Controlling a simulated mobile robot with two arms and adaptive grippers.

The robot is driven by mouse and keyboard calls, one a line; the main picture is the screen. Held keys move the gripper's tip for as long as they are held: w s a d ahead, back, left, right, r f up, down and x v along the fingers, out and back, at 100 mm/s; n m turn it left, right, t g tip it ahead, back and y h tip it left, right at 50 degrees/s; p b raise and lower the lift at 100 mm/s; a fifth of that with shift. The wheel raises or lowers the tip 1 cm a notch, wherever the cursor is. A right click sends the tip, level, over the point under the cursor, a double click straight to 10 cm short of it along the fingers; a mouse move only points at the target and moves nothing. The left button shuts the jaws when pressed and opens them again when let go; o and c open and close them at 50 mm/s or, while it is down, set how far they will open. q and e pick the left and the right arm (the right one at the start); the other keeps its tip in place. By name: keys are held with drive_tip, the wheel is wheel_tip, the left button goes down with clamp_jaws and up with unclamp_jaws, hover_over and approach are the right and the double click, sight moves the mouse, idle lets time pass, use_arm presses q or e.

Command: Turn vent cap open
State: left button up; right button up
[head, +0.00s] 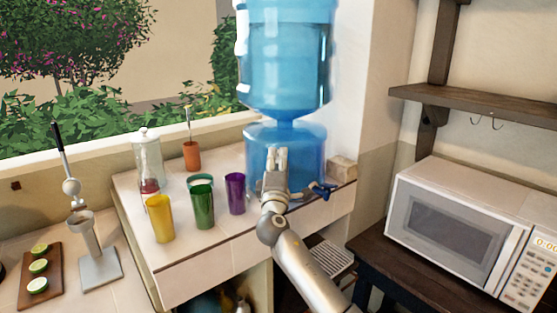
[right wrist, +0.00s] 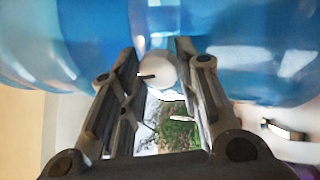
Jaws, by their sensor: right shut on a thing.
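A large blue water jug (head: 285,60) stands upside down on a blue base (head: 310,150) at the back of the tiled counter. My right gripper (head: 276,154) reaches up in front of the base. In the right wrist view, the white round vent cap (right wrist: 161,68) with a short dark mark sits between the fingertips of my right gripper (right wrist: 158,58), against the blue surface. The gripper is shut on the cap. In the head view the gripper hides the cap. My left gripper is not in view.
A blue tap (head: 322,191) sticks out right of my right gripper. Purple (head: 235,194), green (head: 203,206) and yellow (head: 160,219) cups stand to the left. A microwave (head: 455,235) is at the right, below a wooden shelf (head: 480,105).

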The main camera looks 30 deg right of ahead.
idle(0.3)
drive_tip(key=o, duration=1)
drive_tip(key=v, duration=1.2)
drive_tip(key=shift+f, duration=0.1)
